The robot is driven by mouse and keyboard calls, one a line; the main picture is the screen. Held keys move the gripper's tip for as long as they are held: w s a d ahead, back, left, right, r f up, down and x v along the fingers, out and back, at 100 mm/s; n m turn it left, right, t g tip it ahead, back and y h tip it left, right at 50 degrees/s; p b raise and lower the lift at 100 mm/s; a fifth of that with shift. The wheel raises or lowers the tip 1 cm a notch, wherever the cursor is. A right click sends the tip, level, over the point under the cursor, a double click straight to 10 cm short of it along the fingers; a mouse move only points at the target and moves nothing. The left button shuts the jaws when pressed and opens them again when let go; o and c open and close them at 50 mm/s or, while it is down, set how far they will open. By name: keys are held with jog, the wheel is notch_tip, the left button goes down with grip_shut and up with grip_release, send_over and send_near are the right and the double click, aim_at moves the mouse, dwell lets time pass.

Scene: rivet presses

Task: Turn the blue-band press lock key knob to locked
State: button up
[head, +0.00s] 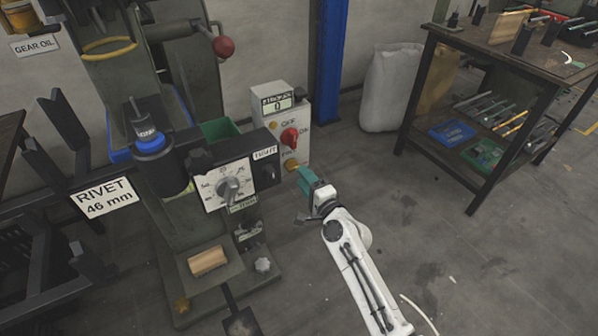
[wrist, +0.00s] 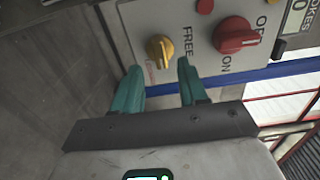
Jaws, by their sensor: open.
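The yellow lock key knob (wrist: 159,49) sits on the face of a grey control box (wrist: 200,22) in the wrist view, beside the word FREE. Its other label is mostly hidden by a finger, and I cannot tell which mark it points to. The knob also shows in the head view (head: 291,165), low on the box. My gripper (wrist: 160,70) is open, its teal fingers on either side of and just short of the knob, with no clear contact. In the head view my gripper (head: 303,176) is at the box's lower front. The blue-band press (head: 152,145) stands to the left.
A red ON/OFF knob (wrist: 235,36) is close beside the yellow knob; a counter display (head: 278,103) tops the box. A dial panel (head: 228,186) is left of my gripper. A workbench (head: 500,45) stands at the right. The floor between is clear.

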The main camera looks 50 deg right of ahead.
jog(key=v, duration=0.6)
jog(key=shift+s, duration=0.25)
jog(key=shift+a, duration=0.1)
jog(key=s+a+f+n+g+y, duration=0.3)
jog(key=s+a+n+g+y, duration=0.1)
jog(key=a+n, duration=0.3)
jog(key=s+a+f+n+g+y, duration=0.4)
jog(key=a+n, duration=0.3)
jog(key=a, duration=0.1)
jog(key=s+n+g+h, duration=0.3)
jog(key=s+n+g, duration=0.45)
jog(key=s, duration=0.85)
notch_tip(320, 180, up, 20)
jog(key=p, duration=1.9)
jog(key=shift+s+g, duration=0.2)
jog(key=shift+g, duration=0.25)
